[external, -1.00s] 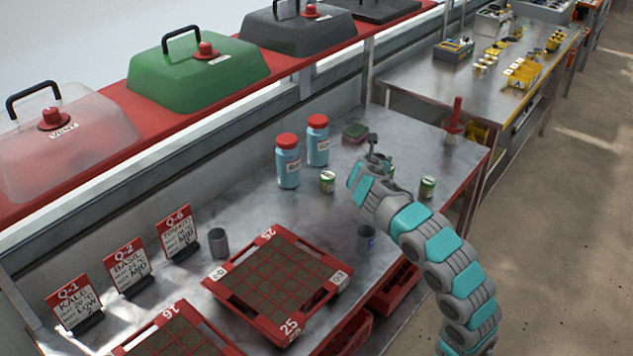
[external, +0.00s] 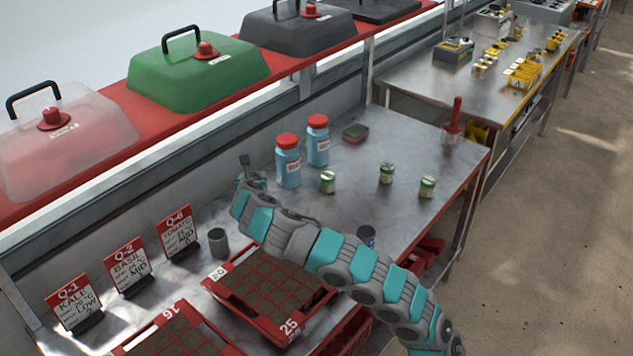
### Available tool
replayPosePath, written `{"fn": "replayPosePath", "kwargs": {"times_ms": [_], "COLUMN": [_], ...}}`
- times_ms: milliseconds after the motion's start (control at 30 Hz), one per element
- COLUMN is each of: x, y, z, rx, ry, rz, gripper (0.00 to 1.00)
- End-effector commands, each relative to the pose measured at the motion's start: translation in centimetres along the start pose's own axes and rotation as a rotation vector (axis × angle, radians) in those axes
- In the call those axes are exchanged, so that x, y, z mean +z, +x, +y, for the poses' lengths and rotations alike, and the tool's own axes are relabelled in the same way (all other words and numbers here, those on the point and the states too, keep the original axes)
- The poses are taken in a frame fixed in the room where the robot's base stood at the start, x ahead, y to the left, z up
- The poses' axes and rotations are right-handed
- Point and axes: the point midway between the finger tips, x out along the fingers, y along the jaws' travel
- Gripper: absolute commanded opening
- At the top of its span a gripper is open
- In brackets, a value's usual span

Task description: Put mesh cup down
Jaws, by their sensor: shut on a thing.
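My gripper (external: 246,174) is at the end of the arm, over the back of the steel bench, left of the blue bottles. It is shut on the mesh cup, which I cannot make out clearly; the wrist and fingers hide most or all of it. A grey cup (external: 218,243) stands upright on the bench below and left of the gripper, apart from it. A dark cup with a blue mark (external: 366,235) stands near the front, partly hidden by my arm.
Two blue bottles with red caps (external: 288,165) stand just right of the gripper. A red seed tray (external: 262,290) lies below the arm. Sign cards (external: 178,232) stand at left.

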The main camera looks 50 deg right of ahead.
Motion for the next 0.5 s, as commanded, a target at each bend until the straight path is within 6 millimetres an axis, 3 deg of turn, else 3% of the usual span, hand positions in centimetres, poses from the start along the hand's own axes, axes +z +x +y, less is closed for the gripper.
{"fn": "replayPosePath", "kwargs": {"times_ms": [300,500], "x": [-4.7,-6.2], "y": [1.7,2.4], "z": [0.4,0.3], "rx": [0.003,0.001], "ry": [-0.006,-0.006], "rz": [0.003,0.003], "gripper": [0.05,0.05]}}
